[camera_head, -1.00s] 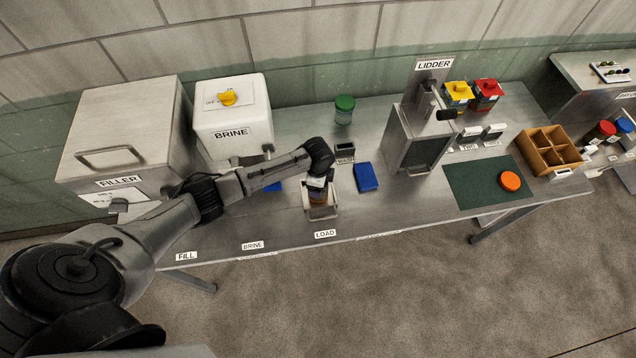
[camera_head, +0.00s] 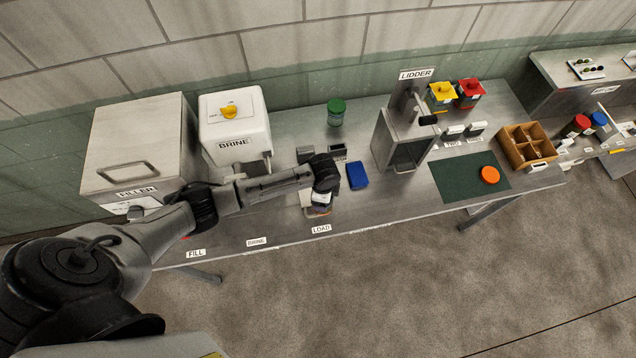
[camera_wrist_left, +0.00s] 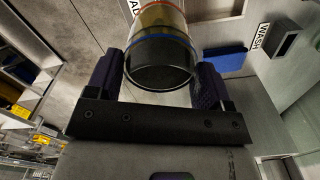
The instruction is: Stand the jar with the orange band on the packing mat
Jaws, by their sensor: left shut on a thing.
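My left gripper (camera_wrist_left: 163,82) is shut on a jar (camera_wrist_left: 161,50). In the left wrist view the jar has a dark end toward me, a blue line, yellowish contents and a thin red or orange line farther up. I cannot tell whether that line is the orange band. In the head view my left gripper (camera_head: 321,194) is at the load place, and the arm covers most of the jar. The dark green mat, seemingly the packing mat (camera_head: 453,187), lies at the right of the bench with an orange disc or lid (camera_head: 490,175) on it. My right gripper is out of view.
The lidder (camera_head: 400,140) stands between my left gripper and the mat. A blue pad (camera_head: 357,176) lies just right of the gripper. A green-lidded jar (camera_head: 336,111) stands behind. A wooden divided crate (camera_head: 527,148) borders the mat's right. Most of the mat is bare.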

